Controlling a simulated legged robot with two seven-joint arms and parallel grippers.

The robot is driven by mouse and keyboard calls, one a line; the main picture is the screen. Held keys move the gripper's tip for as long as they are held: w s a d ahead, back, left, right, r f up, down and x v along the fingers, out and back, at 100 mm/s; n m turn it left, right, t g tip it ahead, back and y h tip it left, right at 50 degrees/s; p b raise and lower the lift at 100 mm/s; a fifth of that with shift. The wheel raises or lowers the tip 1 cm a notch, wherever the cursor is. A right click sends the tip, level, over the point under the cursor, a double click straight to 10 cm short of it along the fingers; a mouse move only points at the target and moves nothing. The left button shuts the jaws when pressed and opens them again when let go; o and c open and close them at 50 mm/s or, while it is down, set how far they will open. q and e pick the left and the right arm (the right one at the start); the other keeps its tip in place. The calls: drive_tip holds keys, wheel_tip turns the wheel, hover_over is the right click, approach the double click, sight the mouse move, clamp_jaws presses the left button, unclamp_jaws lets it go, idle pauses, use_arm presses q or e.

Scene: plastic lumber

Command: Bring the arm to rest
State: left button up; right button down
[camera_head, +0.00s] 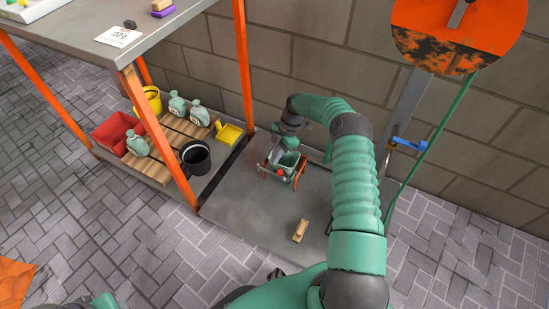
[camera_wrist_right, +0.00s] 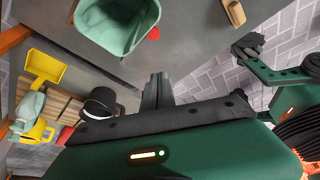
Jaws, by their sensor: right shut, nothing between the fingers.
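My right arm curves up and over in the head view, with its gripper (camera_head: 276,154) pointing down beside a small green tub (camera_head: 290,160) on an orange-legged stand. In the wrist view the right gripper (camera_wrist_right: 157,88) has its fingers together with nothing between them. The green tub (camera_wrist_right: 118,22) lies beyond the fingertips there, open and seemingly empty, with a gap between. A red knob (camera_wrist_right: 153,33) is on its side.
A grey workbench (camera_head: 75,35) with orange legs stands at left. Its lower shelf holds a red bin (camera_head: 113,130), several pale green bottles, and a black bucket (camera_head: 196,157). A wooden block (camera_head: 300,231) lies on the grey slab (camera_head: 250,215). A brick wall stands behind.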

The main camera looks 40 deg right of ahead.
drive_tip(key=s+a+r+m+h+p, duration=0.1)
drive_tip(key=s+a+r+m+h, duration=0.15)
drive_tip(key=a+r, duration=0.45)
drive_tip(key=s+a+r+m+h, duration=0.1)
drive_tip(key=a+r+m, duration=0.3)
drive_tip(key=a, duration=0.6)
drive_tip(key=s+a+r+m+t+p, duration=0.1)
drive_tip(key=s+a+r+m, duration=0.35)
drive_tip(key=s, duration=0.35)
drive_tip(key=s+a+r+m+t+p, duration=0.1)
drive_tip(key=s+a+r+m+p, duration=0.15)
drive_tip(key=s+r+m, duration=0.45)
wheel_tip(320, 180, up, 34)
drive_tip(key=n+p, duration=0.1)
drive_tip(key=p, duration=3.4)
drive_tip(key=shift+s+a+r+n+p, duration=0.2)
drive_tip(key=shift+s+r+n+p, duration=0.1)
drive_tip(key=shift+n, duration=0.1)
